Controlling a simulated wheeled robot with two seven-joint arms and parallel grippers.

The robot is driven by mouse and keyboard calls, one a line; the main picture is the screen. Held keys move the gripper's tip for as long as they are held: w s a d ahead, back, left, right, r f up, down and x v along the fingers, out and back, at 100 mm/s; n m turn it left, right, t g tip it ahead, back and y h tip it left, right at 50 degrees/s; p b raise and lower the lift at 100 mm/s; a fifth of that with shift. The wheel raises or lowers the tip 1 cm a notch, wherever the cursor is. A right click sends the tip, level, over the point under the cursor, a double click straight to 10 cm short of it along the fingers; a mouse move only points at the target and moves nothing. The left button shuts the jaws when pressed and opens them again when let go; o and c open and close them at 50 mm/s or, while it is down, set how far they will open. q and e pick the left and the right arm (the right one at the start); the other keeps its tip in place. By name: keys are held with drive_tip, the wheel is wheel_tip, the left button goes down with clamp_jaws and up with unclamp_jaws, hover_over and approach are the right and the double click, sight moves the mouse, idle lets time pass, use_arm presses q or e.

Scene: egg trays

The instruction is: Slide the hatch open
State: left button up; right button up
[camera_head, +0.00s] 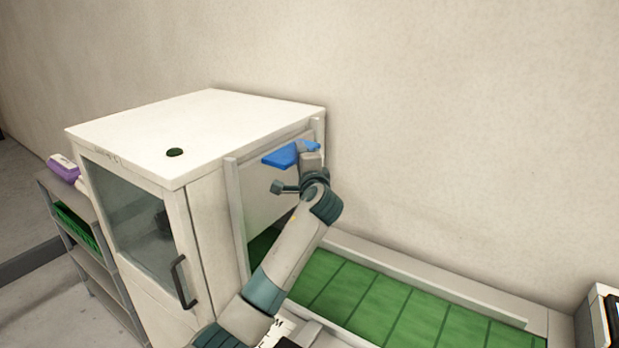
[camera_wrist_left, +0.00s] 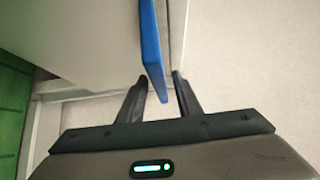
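The hatch (camera_head: 268,200) is a pale panel between two upright rails on the right side of a white cabinet (camera_head: 200,130). Green belt shows below its lower edge. A blue handle (camera_head: 284,156) sticks out near its top. In the left wrist view the blue handle (camera_wrist_left: 152,45) reaches down between the two dark fingers. My left gripper (camera_head: 308,155) is at the right end of the handle; in its own view the left gripper (camera_wrist_left: 159,78) is open around the handle, with gaps visible on both sides. My right gripper is not in view.
A belt with green panels (camera_head: 370,300) runs right from below the hatch, with a pale raised border. The cabinet has a glass door with a dark handle (camera_head: 183,282). A shelf (camera_head: 95,262) with green trays and a purple pack stands at left. A wall is behind.

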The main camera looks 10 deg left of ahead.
use_arm(q)
drive_tip(key=b+v, duration=0.5)
drive_tip(key=v, duration=1.1)
drive_tip(key=shift+s+d+b, duration=0.2)
drive_tip(key=shift+s+b, duration=0.15)
